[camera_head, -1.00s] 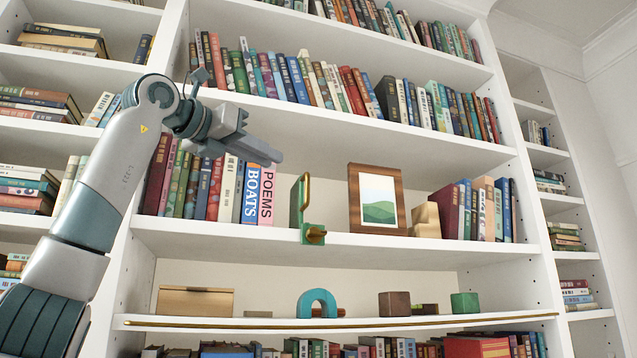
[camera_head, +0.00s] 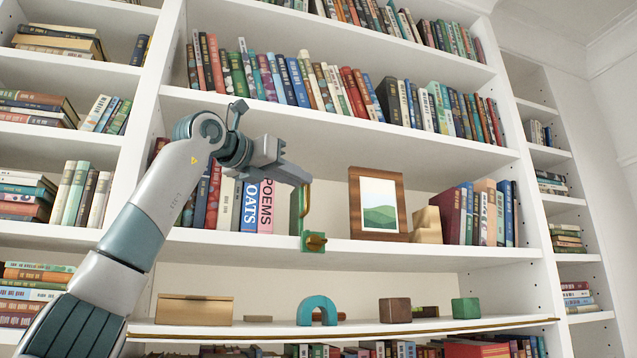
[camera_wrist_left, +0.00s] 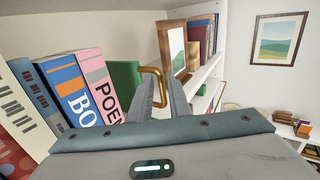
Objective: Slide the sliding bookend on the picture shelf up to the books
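The sliding bookend (camera_head: 296,212) is a green upright plate with a brass loop handle on its right side and a brass knob at its foot, standing on the picture shelf (camera_head: 350,246). The row of books (camera_head: 235,205) stands to its left, ending with the pink POEMS book (camera_head: 265,207); a gap separates that book from the bookend. My left gripper (camera_head: 306,180) is at the top of the handle. In the left wrist view the bookend (camera_wrist_left: 124,76) lies beyond the fingers (camera_wrist_left: 160,88), which stand apart with the brass handle (camera_wrist_left: 153,72) showing between their tips. My right gripper is out of view.
A framed picture (camera_head: 378,203) and a wooden block (camera_head: 427,225) stand right of the bookend, before more books (camera_head: 480,212). The shelf below holds a box (camera_head: 194,309), a teal arch (camera_head: 317,309) and small blocks. The shelf above (camera_head: 330,119) overhangs my gripper.

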